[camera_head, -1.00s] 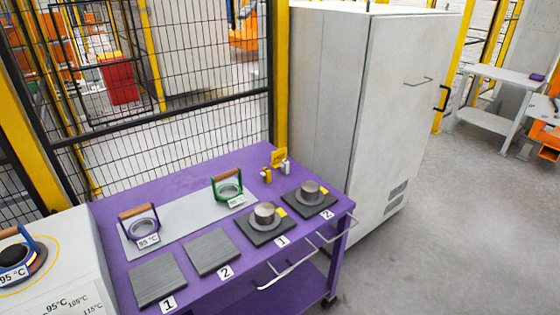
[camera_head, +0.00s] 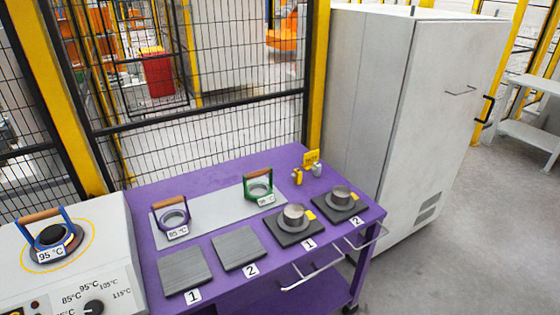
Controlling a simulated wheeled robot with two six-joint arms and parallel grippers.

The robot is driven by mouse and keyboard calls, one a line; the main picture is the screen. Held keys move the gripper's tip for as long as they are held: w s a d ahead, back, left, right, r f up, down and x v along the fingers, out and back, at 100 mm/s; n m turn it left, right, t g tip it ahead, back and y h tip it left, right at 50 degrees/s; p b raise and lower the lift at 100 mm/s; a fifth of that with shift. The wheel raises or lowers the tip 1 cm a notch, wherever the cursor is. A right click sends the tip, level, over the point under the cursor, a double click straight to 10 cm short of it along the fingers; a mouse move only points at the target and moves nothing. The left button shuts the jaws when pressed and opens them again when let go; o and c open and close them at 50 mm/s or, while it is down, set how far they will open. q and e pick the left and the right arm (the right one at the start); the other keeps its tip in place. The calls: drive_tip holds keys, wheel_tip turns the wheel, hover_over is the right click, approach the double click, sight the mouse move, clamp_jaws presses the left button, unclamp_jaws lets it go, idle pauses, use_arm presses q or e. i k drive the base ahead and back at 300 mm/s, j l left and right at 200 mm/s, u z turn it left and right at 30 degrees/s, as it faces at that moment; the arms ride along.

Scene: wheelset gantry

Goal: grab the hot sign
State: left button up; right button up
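A small yellow sign (camera_head: 311,158) stands at the back right corner of the purple table (camera_head: 215,177); its lettering is too small to read, and I take it to be the hot sign. A yellow object (camera_head: 297,176) and a grey-white one (camera_head: 317,170) stand just in front of it. Neither of my grippers shows in the view.

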sight(309, 159)
drive_tip(key=i+l+u, duration=0.15)
drive_tip(key=l+u, duration=0.15)
drive_tip(key=l, duration=0.15)
drive_tip(key=i+l+u, duration=0.1)
drive_tip(key=l+u, duration=0.55)
drive_tip(key=l, duration=0.25)
drive_tip(key=i, duration=0.05)
